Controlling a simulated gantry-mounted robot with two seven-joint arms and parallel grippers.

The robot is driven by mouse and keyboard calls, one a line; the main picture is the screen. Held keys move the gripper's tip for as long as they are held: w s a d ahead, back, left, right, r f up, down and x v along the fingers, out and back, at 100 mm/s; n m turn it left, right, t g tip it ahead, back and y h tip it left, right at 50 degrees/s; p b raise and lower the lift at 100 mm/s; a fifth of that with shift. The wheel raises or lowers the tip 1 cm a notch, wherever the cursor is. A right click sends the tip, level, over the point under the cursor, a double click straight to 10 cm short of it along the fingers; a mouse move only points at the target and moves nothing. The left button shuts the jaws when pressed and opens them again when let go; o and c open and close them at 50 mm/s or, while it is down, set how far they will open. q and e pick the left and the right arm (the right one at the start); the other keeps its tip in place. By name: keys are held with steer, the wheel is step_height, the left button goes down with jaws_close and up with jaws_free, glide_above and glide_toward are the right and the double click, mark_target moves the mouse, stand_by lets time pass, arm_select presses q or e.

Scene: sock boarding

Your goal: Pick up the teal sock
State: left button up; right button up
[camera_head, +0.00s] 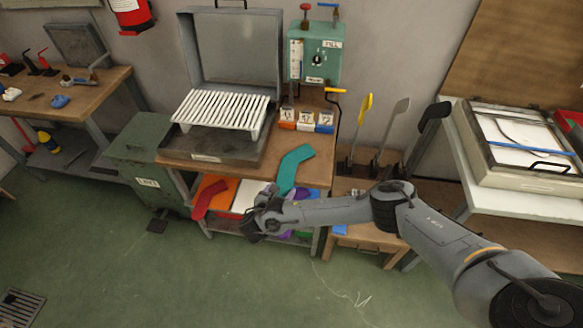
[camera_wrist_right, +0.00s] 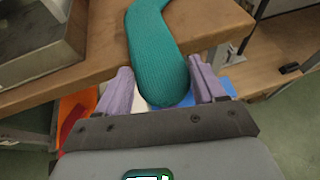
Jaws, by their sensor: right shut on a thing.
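The teal sock (camera_head: 293,167) lies at the front edge of the wooden bench, bent in its L shape. In the right wrist view the rounded end of the teal sock (camera_wrist_right: 158,62) hangs past the bench edge, between the two pale purple fingers. My right gripper (camera_wrist_right: 161,82) is shut on that end. In the head view my right gripper (camera_head: 268,200) is in front of the bench, just below the sock. My left gripper is not in view.
On the bench, a metal press with a white slatted rack (camera_head: 221,110) stands left of the sock. Small labelled boxes (camera_head: 307,121) stand behind it. Below, a shelf holds a red sock (camera_head: 209,197) and coloured items. Yellow and grey paddles (camera_head: 365,108) stand at right.

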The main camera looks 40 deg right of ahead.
steer(key=shift+r, duration=0.15)
steer(key=shift+r, duration=0.25)
step_height(320, 180, up, 3)
steer(key=shift+r+p, duration=0.15)
steer(key=shift+p, duration=0.6)
steer(key=s+d+r+p, duration=0.2)
steer(key=s+d+r, duration=0.2)
steer(key=d+r, duration=0.3)
steer(key=d, duration=0.4)
steer(key=shift+a+f, duration=0.1)
